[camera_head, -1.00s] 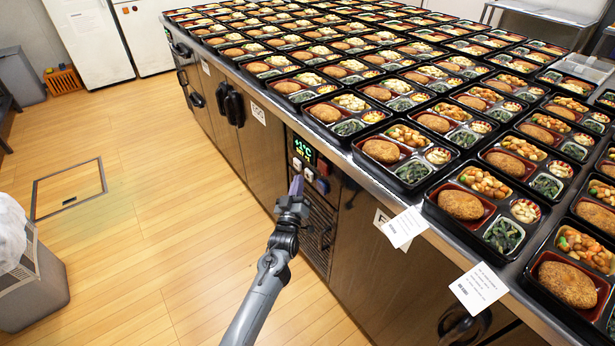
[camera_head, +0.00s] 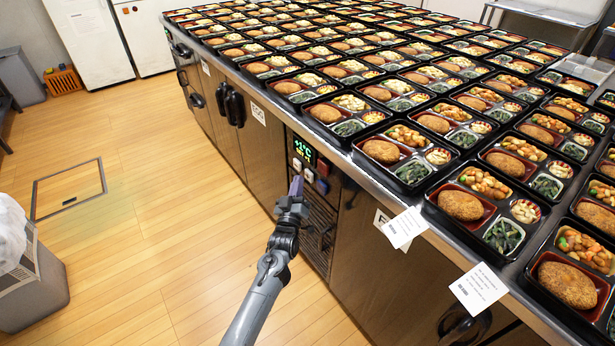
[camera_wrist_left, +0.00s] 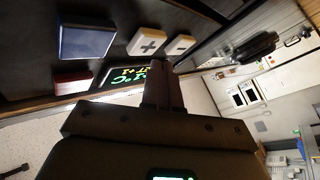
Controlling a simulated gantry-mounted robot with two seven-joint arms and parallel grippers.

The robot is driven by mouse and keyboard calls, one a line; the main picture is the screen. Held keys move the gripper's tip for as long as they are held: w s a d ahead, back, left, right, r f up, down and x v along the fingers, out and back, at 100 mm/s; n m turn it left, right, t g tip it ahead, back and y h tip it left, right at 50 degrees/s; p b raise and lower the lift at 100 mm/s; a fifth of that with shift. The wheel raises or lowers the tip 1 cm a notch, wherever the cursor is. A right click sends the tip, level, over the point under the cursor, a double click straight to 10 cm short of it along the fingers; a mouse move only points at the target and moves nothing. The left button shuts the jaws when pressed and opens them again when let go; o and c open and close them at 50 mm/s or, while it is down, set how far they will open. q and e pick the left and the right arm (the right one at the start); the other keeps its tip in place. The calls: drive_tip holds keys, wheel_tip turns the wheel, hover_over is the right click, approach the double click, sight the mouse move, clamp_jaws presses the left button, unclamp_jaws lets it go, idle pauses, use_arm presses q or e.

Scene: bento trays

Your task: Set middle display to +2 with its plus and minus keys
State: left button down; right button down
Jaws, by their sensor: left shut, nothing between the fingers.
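The middle display (camera_head: 304,151) is a dark panel on the cabinet front with green characters that read +1°C. In the left wrist view the display (camera_wrist_left: 126,74) shows tilted, with a smaller yellow line that I cannot read surely. Beside it are the white plus key (camera_wrist_left: 147,41) and the white minus key (camera_wrist_left: 180,45). My left gripper (camera_head: 296,186) is shut and empty, its fingertips just in front of the keys. In the wrist view its fingers (camera_wrist_left: 163,92) end near the two keys; I cannot tell whether they touch. My right gripper is not in view.
A blue key (camera_wrist_left: 87,41) and a red key (camera_wrist_left: 73,85) sit on the same panel. A counter full of bento trays (camera_head: 382,165) overhangs the cabinets, with paper labels (camera_head: 404,227) at its edge.

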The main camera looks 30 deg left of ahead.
use_arm(q)
drive_tip(key=shift+w, duration=0.2)
idle(0.6)
drive_tip(key=shift+w+d, duration=0.15)
drive_tip(key=shift+w, duration=0.1)
drive_tip(key=shift+w+b, duration=0.15)
drive_tip(key=shift+b, duration=0.2)
idle(0.4)
drive_tip(key=shift+w+d, duration=0.15)
drive_tip(key=shift+w, duration=0.1)
idle(0.5)
drive_tip(key=shift+s+a+p, duration=0.3)
drive_tip(key=shift+s+p, duration=0.4)
drive_tip(key=shift+s, duration=0.15)
